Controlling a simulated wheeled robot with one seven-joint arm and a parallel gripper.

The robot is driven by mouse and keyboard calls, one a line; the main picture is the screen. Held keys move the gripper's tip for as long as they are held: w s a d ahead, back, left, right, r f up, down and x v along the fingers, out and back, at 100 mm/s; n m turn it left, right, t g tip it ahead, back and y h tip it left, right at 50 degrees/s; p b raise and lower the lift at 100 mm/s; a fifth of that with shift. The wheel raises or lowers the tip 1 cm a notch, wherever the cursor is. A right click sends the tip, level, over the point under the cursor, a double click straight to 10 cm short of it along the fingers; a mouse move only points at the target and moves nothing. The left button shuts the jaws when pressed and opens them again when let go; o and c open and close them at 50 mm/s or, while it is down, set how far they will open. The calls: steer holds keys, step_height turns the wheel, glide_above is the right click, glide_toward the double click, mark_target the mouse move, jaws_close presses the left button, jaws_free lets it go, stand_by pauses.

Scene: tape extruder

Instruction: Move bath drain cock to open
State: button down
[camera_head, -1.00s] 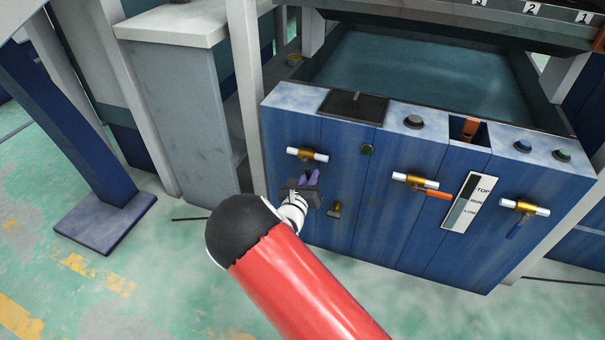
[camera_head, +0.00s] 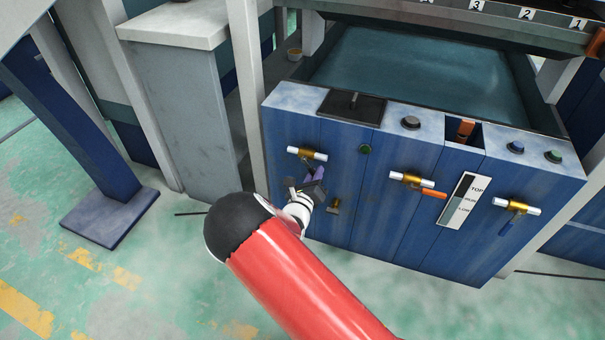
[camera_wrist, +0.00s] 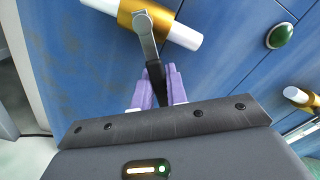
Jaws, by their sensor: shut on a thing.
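The cock at the left of the blue panel, which I take as the bath drain cock (camera_head: 307,153), has a brass body between white pipe ends. It also shows at the top of the wrist view (camera_wrist: 178,30). Its grey lever (camera_wrist: 147,38) hangs from the brass body, slanting down and slightly right, and ends in a black grip (camera_wrist: 156,80). My gripper (camera_head: 317,174) is just below the cock, its purple fingers (camera_wrist: 160,84) shut on the black grip from both sides. The grip's lower end is hidden by the gripper body.
A green button (camera_head: 365,149) sits right of the cock. A small brass fitting (camera_head: 334,206) is below right of my gripper. Two more cocks, with an orange lever (camera_head: 434,194) and a blue lever (camera_head: 506,228), are farther right. A grey post (camera_head: 246,100) stands left of the panel.

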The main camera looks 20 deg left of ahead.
steer(key=shift+r, duration=0.1)
steer(key=shift+d+r+n+p, duration=0.2)
steer(key=shift+r+n+p, duration=0.2)
steer(key=shift+n+p, duration=0.5)
steer(key=shift+d+r+n, duration=0.2)
steer(key=shift+d+n, duration=0.2)
steer(key=shift+n, duration=0.5)
steer(key=shift+d+r+n, duration=0.2)
steer(key=shift+r+n, duration=0.25)
steer(key=shift+n, duration=0.45)
steer(key=shift+d+r+n, duration=0.2)
steer(key=shift+r+n, duration=0.2)
steer(key=shift+n, duration=0.5)
steer(key=shift+s, duration=0.1)
steer(key=n, duration=0.1)
steer(key=r+n, duration=0.1)
steer(key=n, duration=0.1)
steer(key=shift+d+r, duration=0.1)
steer(key=shift+r, duration=0.15)
steer(key=c, duration=1.3)
jaws_free()
